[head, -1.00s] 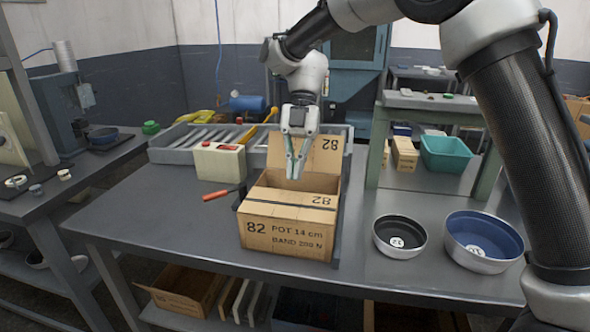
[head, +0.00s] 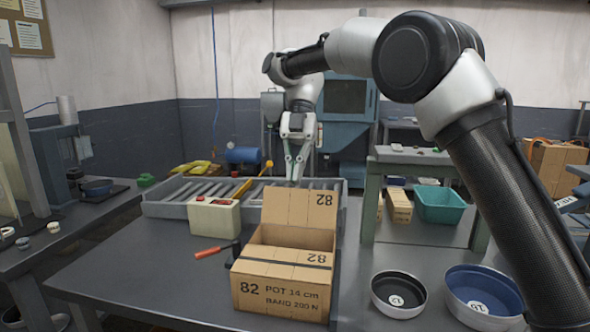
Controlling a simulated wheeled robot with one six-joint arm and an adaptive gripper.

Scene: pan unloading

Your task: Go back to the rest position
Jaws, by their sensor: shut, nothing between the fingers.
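My gripper (head: 294,178) points down above the back of the table, behind the raised flap of the cardboard box in the picture. Its fingers are shut and hold nothing. The cardboard box (head: 280,292), marked "82 POT 14 cm", stands on the grey table (head: 150,270) with its back flap upright. My arm reaches in from the right and arches over the table. How deep the box is filled cannot be seen.
A black pan (head: 398,294) and a blue pan (head: 484,297) sit right of the box. A beige control box (head: 214,216), a red-handled tool (head: 212,250) and a grey roller tray (head: 165,205) lie left and behind. A teal bin (head: 440,205) stands back right.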

